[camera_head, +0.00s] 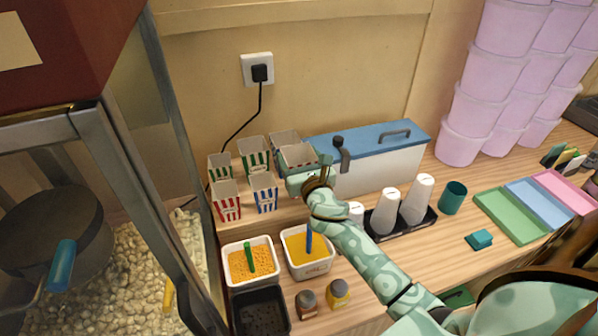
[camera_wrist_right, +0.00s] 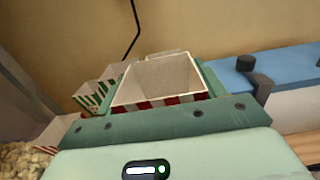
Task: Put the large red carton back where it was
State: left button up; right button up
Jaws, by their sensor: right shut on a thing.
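The large red carton, white inside with red and white stripes, is held up in the wrist view (camera_wrist_right: 160,103) and shows in the head view (camera_head: 299,155). My right gripper (camera_head: 312,178) is shut on it, with the fingers on its two sides in the wrist view (camera_wrist_right: 158,90). The carton is upright or nearly so, its open top facing up, and it looks empty. Its lower part is hidden by the gripper, so I cannot tell whether it touches the shelf. My left gripper is not in view.
Green-striped cartons (camera_head: 256,158), a smaller red-striped carton (camera_head: 226,203) and a blue-striped carton (camera_head: 265,195) stand left of the gripper. A blue-lidded white box (camera_head: 385,168) is close on the right. Two topping tubs (camera_head: 310,266) stand in front.

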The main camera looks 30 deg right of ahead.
aim_at(296, 160)
jog(key=f, duration=0.1)
jog(key=f+b, duration=0.1)
jog(key=f, duration=0.2)
jog(key=shift+w+d+b, duration=0.2)
jog(key=shift+w+b, duration=0.1)
jog(key=shift+b, duration=0.1)
jog(key=shift+r, duration=0.2)
jog(key=shift+s, duration=0.1)
jog(key=shift+f, duration=0.15)
jog(key=o, duration=1.2)
jog(key=shift+r, duration=0.25)
jog(key=v, duration=1.2)
jog(key=shift+f, duration=0.15)
